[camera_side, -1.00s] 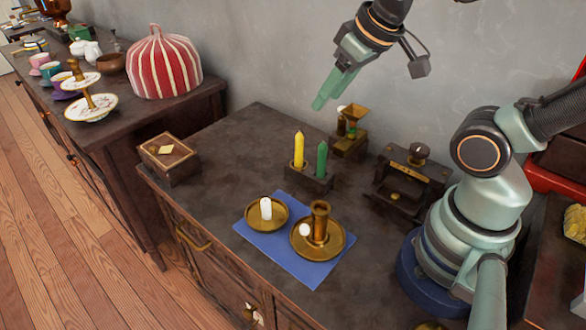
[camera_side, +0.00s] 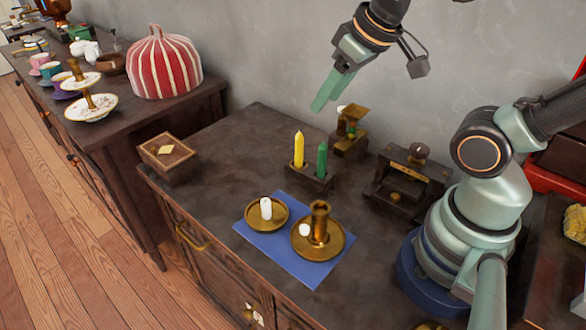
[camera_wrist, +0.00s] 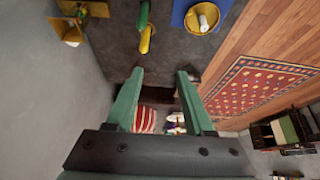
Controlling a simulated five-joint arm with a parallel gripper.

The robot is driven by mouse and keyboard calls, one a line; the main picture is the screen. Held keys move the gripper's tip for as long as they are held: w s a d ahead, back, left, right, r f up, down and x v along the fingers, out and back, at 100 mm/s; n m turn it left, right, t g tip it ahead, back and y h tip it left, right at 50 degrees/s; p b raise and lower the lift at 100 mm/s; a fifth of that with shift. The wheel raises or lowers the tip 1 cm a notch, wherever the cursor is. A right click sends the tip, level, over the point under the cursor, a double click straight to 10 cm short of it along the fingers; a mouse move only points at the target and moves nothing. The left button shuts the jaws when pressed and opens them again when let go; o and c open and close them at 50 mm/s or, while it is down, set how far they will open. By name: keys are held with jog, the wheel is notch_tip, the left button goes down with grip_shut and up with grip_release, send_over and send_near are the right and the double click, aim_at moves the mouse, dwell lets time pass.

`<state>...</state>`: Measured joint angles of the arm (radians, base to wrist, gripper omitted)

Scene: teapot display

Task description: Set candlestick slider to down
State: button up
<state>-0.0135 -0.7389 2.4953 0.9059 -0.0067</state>
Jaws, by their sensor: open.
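The brass candlestick (camera_side: 319,212) stands upright on a round brass saucer base on a blue mat (camera_side: 285,268). A small white knob or stub (camera_side: 305,230) sits against its left side; I cannot tell if this is the slider. A brass dish with a short white candle (camera_side: 266,209) stands to its left and also shows in the wrist view (camera_wrist: 203,22). My gripper (camera_side: 323,103) is open and empty, high above the back of the cabinet, well away from the candlestick. Its two fingers are apart in the wrist view (camera_wrist: 157,90), where the candlestick is not visible.
A holder with a yellow candle (camera_side: 298,150) and a green candle (camera_side: 321,160) stands behind the mat. A brass-topped stand (camera_side: 350,135) and a dark wooden device (camera_side: 408,180) are behind and right. A wooden box (camera_side: 168,157) sits left. Tabletop between box and mat is clear.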

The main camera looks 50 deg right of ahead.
jog(key=s+a+f+n+g, duration=0.2)
jog(key=a+f+n+g, duration=0.15)
jog(key=a, duration=0.35)
jog(key=n+g, duration=0.2)
jog(key=n, duration=0.3)
send_near(305, 226)
notch_tip(305, 226, down, 8)
jog(key=shift+f, duration=0.25)
grip_shut()
dwell(0.9)
